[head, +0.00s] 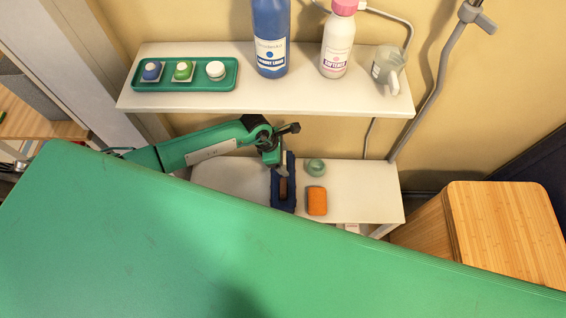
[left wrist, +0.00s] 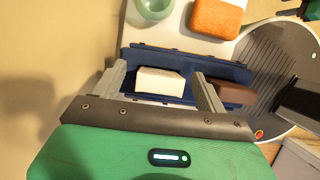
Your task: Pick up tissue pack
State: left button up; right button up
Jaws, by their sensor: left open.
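A small white block (left wrist: 160,83), which looks like the tissue pack, lies in a dark blue tray (left wrist: 185,62) in the left wrist view. My left gripper (left wrist: 159,78) is open, with one finger on each side of the white block. I cannot tell whether the fingers touch it. In the head view, my left gripper (head: 283,170) is over the blue tray (head: 290,194) on the lower shelf, and I cannot make out the white block there. A brown item (left wrist: 222,91) lies in the tray beside the right finger. My right gripper is not in view.
An orange sponge (head: 317,201) and a pale green bowl (head: 315,167) sit right of the tray on the lower shelf (head: 365,190). The upper shelf (head: 310,92) holds bottles, a cup and a green tray (head: 205,84). A large green surface (head: 200,240) fills the foreground.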

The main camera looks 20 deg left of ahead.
pick_arm(q)
jog(key=shift+c, duration=0.4)
jog(key=c, duration=1)
jog(key=shift+o, duration=0.2)
jog(key=shift+r, duration=0.1)
